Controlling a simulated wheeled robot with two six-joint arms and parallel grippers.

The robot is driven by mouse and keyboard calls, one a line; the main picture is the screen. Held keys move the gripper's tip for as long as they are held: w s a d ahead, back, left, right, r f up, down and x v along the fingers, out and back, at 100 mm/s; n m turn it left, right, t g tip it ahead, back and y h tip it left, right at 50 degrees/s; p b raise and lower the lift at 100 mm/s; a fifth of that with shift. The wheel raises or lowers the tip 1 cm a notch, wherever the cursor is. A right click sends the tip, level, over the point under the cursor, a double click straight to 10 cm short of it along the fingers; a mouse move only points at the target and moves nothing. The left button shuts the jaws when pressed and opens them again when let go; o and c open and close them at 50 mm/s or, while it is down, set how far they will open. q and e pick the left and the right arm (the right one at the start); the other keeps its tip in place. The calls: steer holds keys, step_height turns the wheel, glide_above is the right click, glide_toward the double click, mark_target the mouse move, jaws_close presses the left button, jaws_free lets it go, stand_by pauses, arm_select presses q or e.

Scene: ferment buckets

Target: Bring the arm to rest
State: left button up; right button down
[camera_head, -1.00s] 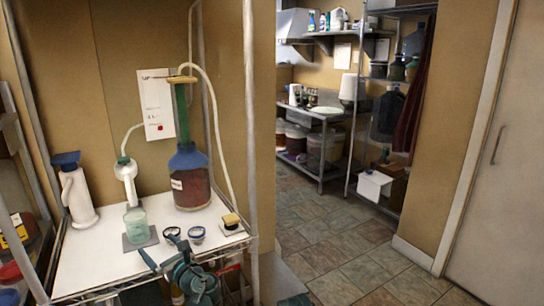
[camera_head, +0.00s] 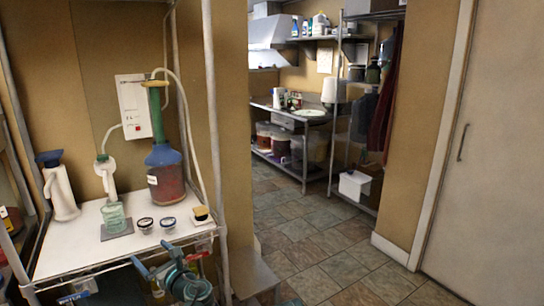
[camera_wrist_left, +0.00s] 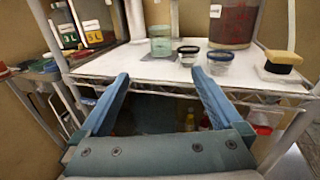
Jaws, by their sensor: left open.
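My left gripper (camera_head: 154,256) is open and empty at the front edge of the white shelf top (camera_head: 75,246). In the left wrist view its two blue fingers (camera_wrist_left: 160,77) point toward the shelf, apart, with nothing between them. My left arm is folded low at the bottom of the head view. My right gripper is in neither view.
On the shelf stand a greenish glass jar (camera_head: 113,217) on a grey pad, two small dark-rimmed cups (camera_head: 145,224) (camera_head: 168,221), a large bottle of red liquid (camera_head: 165,180), a white dispenser (camera_head: 60,190) and a sponge block (camera_head: 201,214). Tiled floor (camera_head: 300,235) lies open to the right.

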arm_select(q)
steer(key=s+d+f+n+g+h+p, duration=0.3)
steer(key=s+d+n, duration=0.3)
steer(key=d, duration=0.3)
steer(key=s+d+f+n+g+h+p, duration=0.3)
steer(key=s+d+n+g+h+p, duration=0.1)
steer(key=d+n, duration=0.4)
steer(key=s+d+f+n+g+h+p, duration=0.4)
steer(key=s+d+n+h, duration=0.1)
steer(key=s+d+n, duration=0.3)
steer(key=shift+s+d+g+h, duration=0.35)
steer(key=shift+s+d, duration=0.2)
steer(key=shift+d, duration=0.35)
